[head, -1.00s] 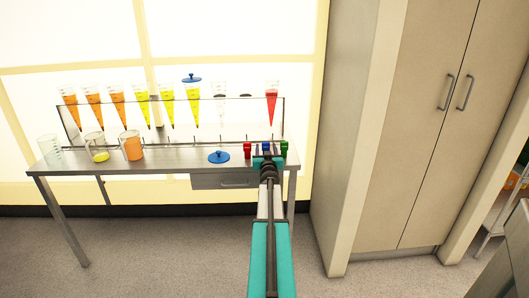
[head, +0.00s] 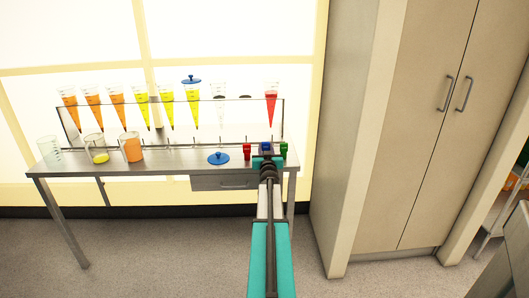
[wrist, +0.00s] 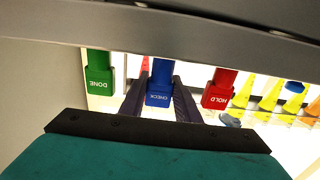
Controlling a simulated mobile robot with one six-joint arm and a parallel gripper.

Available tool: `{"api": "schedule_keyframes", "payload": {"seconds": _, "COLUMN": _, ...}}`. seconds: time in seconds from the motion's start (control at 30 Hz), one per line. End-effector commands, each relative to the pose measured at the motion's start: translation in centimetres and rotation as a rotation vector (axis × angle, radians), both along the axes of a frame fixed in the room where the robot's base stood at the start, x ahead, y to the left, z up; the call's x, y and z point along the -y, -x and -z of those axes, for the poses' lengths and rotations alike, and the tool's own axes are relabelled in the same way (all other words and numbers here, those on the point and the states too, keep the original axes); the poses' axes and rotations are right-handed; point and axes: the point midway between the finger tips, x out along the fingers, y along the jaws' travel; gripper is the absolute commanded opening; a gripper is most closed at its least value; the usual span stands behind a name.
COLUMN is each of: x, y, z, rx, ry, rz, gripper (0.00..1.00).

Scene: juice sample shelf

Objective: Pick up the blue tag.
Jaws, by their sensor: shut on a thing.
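The blue tag (wrist: 159,90), a block with the word CHECK on it, stands between the red and green tags. My gripper (wrist: 159,98) has one dark finger on each side of it and is shut on it in the wrist view. In the head view the blue tag (head: 266,147) shows at the right end of the metal table, just beyond the end of my arm. The fingers are mostly hidden there.
The green tag (wrist: 99,78) and red tag (wrist: 218,93) stand close on either side. The metal table (head: 180,161) also holds a blue lid (head: 218,157) and beakers, with a rack of cones (head: 195,105) behind. A tall cabinet (head: 420,130) stands right.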

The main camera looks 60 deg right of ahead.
Motion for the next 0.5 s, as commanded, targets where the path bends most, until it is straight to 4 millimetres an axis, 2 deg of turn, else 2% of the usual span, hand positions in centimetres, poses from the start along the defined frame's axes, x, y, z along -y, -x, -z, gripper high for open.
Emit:
{"api": "schedule_keyframes", "payload": {"seconds": 0.3, "x": 0.0, "y": 0.0, "z": -4.9, "rx": 0.001, "ry": 0.002, "rz": 0.0, "gripper": 0.08}}
{"api": "schedule_keyframes", "payload": {"seconds": 0.5, "x": 0.0, "y": 0.0, "z": -7.5, "rx": 0.001, "ry": 0.002, "rz": 0.0, "gripper": 0.08}}
